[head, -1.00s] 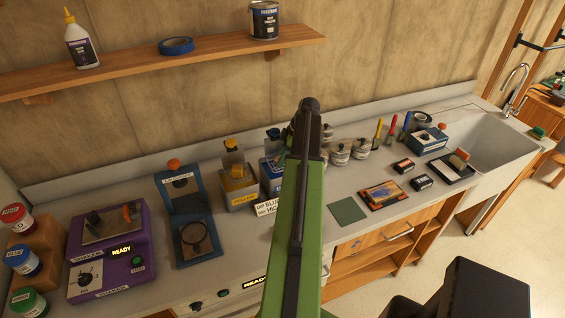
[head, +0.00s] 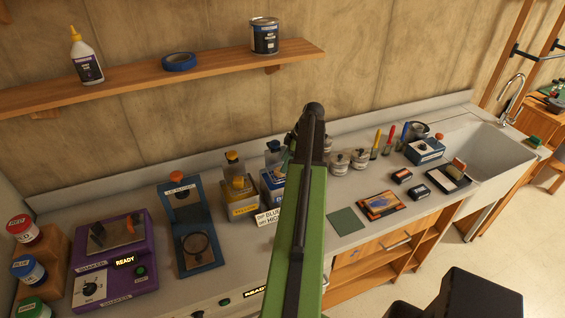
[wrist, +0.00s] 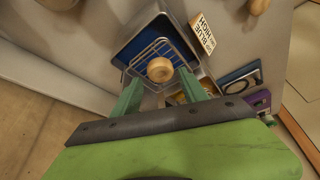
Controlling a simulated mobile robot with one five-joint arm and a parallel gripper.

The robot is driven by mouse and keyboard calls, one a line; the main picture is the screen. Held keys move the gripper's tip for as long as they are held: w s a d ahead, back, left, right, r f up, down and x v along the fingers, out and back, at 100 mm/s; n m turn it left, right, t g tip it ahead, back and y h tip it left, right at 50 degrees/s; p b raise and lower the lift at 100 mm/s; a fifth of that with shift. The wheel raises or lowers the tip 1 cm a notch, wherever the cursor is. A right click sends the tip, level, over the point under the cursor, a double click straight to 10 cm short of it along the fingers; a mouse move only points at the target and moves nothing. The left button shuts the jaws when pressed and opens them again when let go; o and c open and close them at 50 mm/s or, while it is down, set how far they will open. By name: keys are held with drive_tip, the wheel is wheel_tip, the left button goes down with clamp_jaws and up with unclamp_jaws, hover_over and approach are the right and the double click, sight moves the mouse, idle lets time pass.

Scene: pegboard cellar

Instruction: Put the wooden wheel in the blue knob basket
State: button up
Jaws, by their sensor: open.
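In the wrist view a round, light wooden wheel (wrist: 160,69) shows within the outline of a wire basket (wrist: 148,52), over a blue tank (wrist: 132,45). My gripper (wrist: 159,77) is open, its two green fingers apart on either side below the wheel. I see no finger clearly touching it. I cannot tell whether the wheel rests on the basket floor.
A yellow tank (head: 240,203) stands left of the blue one, with a lettered sign (head: 268,217) in front. A purple shaker (head: 120,265) and a blue stand (head: 190,230) are further left. Several jars (head: 349,160) and a sink (head: 490,150) lie right.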

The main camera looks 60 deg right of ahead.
drive_tip(key=p+v, duration=0.6)
drive_tip(key=v, duration=0.2)
drive_tip(key=shift+r, duration=0.2)
drive_tip(key=shift+s, duration=0.1)
